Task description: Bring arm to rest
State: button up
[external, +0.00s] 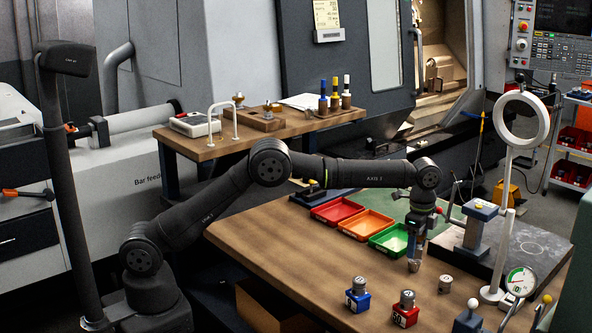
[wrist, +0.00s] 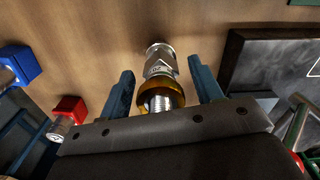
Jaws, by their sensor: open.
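My gripper (external: 413,250) hangs low over the right part of the wooden table, pointing down. In the wrist view its two blue-grey fingers (wrist: 160,66) stand apart. I cannot tell whether the two form one part. The arm stretches forward from its base at the lower left, with the forearm nearly level above the table.
Red (external: 335,208), orange (external: 366,224) and green (external: 396,240) trays lie behind my gripper. A ring lamp (external: 521,120) and dial gauge (external: 519,281) stand right. The table's left part is clear.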

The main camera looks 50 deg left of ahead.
jog(key=shift+r, duration=1.35)
jog(key=shift+f, duration=0.15)
jog(key=shift+r, duration=5)
